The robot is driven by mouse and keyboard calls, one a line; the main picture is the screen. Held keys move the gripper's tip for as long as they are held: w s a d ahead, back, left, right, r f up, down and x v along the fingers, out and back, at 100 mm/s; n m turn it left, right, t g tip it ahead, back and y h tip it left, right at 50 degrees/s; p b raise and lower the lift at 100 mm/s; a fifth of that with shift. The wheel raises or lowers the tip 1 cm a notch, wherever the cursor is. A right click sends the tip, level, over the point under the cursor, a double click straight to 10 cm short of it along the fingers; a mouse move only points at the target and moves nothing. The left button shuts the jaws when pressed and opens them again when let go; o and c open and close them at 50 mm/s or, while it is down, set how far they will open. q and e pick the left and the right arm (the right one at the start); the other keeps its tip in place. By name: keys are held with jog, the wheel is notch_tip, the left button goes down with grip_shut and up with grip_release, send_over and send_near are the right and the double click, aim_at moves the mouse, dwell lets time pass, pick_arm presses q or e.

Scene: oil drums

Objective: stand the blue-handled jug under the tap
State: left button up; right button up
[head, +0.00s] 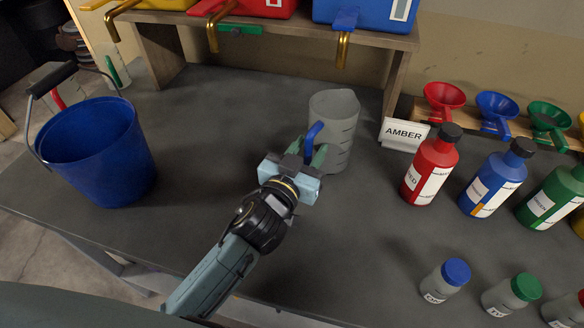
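The jug (341,118) is grey and translucent with measuring marks and a blue handle (312,136) on its near left side. It looks upright on the dark bench, in front of the shelf stand. My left gripper (309,154) is at the handle, with a finger on each side of it, and looks shut on it; the fingers partly hide the handle's lower end. Three brass taps hang from the tanks; the blue tank's tap (343,50) is above and behind the jug. Its outlet is apart from the jug's rim. My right gripper is not in view.
A blue bucket (97,155) stands at the left. An AMBER sign (404,134) is just right of the jug. Red (430,168), blue (493,180) and green (555,199) bottles stand at the right, with small capped jars in front. The bench between bucket and jug is clear.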

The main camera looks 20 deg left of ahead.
pick_arm(q)
jog(key=s+a+b, duration=0.1)
jog(key=s+a, duration=0.1)
jog(key=s, duration=0.9)
jog(key=shift+s+a+r, duration=0.2)
jog(key=shift+s+r, duration=0.2)
jog(key=shift+r, duration=0.05)
jog(key=shift+r, duration=0.1)
